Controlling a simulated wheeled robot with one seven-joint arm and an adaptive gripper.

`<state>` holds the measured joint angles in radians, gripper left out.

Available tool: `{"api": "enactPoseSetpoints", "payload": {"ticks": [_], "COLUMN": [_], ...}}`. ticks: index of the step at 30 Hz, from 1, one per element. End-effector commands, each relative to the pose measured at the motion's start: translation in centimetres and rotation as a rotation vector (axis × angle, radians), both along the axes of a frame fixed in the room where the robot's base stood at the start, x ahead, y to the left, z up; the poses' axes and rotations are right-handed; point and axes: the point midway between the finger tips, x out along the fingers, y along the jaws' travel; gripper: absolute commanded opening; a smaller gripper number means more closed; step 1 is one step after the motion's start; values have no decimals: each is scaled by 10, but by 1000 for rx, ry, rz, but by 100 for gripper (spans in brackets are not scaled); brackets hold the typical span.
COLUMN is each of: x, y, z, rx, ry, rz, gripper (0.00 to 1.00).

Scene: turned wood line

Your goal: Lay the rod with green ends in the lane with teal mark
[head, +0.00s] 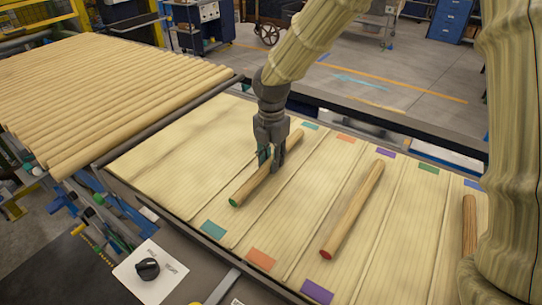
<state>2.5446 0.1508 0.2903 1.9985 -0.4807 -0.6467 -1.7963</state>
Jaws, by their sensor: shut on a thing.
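The rod with green ends (253,184) is in my gripper (271,164), in the middle of the head view. Its near end shows green; the fingers cover part of its middle and the far end's colour is not clear. The rod lies along the lane with the teal marks, between the near teal mark (213,229) and the far teal mark (310,126). It is very low over the board or touching it; I cannot tell which. My gripper points down and is shut on the rod.
A rod with a red end (352,210) lies in the lane with the purple mark (317,292). Another rod (469,225) lies at the right, partly hidden by my arm. The orange-marked lane (261,259) looks empty. Many plain rods (100,95) fill the rack at left.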

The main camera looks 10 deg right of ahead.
Motion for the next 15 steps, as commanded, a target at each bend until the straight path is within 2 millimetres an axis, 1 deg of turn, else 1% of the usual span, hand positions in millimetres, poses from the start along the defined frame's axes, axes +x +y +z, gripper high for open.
{"api": "enactPoseSetpoints", "payload": {"ticks": [10, 11, 12, 14, 15], "x": [0, 0, 0, 0, 0], "y": [0, 0, 0, 0, 0], "z": [-3, -3, -3, -3, -3], "rx": [0, 0, 0, 0, 0], "ry": [0, 0, 0, 0, 0], "rz": [-1, -1, -1, 0, 0], "gripper": [0, 30, 37, 48, 48]}}
